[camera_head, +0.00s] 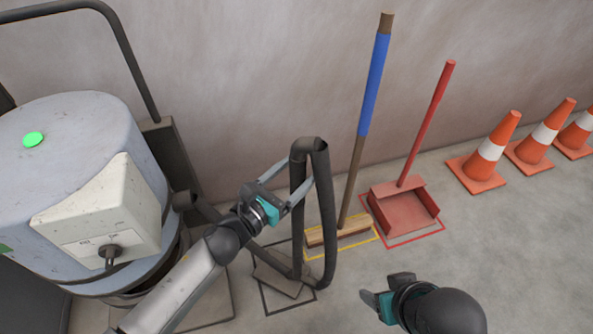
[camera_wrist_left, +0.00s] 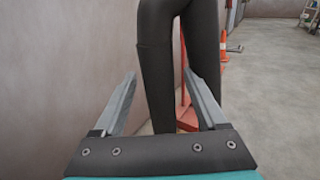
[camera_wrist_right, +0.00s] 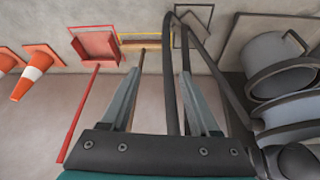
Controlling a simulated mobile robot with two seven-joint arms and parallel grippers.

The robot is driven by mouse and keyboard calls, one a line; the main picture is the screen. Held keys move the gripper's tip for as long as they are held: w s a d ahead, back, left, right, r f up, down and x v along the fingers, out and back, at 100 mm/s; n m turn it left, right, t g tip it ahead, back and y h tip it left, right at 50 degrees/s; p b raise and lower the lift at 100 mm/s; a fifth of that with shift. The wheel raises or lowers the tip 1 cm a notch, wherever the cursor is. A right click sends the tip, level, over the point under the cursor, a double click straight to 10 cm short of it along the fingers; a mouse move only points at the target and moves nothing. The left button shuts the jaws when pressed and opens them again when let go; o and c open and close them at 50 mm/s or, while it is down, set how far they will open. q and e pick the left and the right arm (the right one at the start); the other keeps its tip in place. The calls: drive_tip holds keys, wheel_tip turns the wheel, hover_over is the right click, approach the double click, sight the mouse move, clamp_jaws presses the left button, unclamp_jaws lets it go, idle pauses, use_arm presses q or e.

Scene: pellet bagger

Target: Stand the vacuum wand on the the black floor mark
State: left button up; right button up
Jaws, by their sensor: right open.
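The black vacuum wand (camera_head: 298,220) stands upright, its flat floor head (camera_head: 279,277) on the floor over the black floor mark (camera_head: 289,307); the head's exact fit in the outline is partly hidden by my left arm. A dark hose loops down from the wand's top. My left gripper (camera_head: 292,186) is open at the wand's upper part. In the left wrist view the wand (camera_wrist_left: 162,85) shows between the spread fingers, with gaps beside it. My right gripper (camera_head: 383,291) is open and empty, low at the front, apart from the wand, which also shows in the right wrist view (camera_wrist_right: 171,75).
A grey vacuum drum (camera_head: 75,190) stands at the left. A blue-handled broom (camera_head: 374,85) stands in a yellow outline and a red dustpan (camera_head: 403,210) in a red one. Traffic cones (camera_head: 489,155) line the wall at right. The front right floor is clear.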

use_arm(q)
drive_tip(key=shift+r, duration=0.2)
drive_tip(key=p+v, duration=0.2)
drive_tip(key=v, duration=1)
use_arm(e)
wheel_tip(320, 180, down, 4)
drive_tip(key=shift+d+r+g, duration=0.1)
drive_tip(key=shift+d+g, duration=0.05)
drive_tip(key=shift+g, duration=0.25)
use_arm(q)
drive_tip(key=a+f+n+g+y, duration=0.1)
drive_tip(key=a+f+n+y, duration=0.35)
drive_tip(key=n, duration=0.85)
drive_tip(key=a+f+n+g+y, duration=0.1)
drive_tip(key=a+n+y, duration=0.5)
drive_tip(key=n, duration=0.7)
drive_tip(key=s+d+f+n+g, duration=0.1)
drive_tip(key=s+f+n+g, duration=0.1)
drive_tip(key=s+n+g, duration=0.2)
drive_tip(key=s+d+f+n+g, duration=0.2)
drive_tip(key=s+f+n+g, duration=0.1)
drive_tip(key=s+n, duration=0.6)
drive_tip(key=n+g, duration=0.1)
drive_tip(key=n, duration=0.1)
drive_tip(key=shift+n, duration=0.4)
drive_tip(key=shift+s+a+f, duration=0.1)
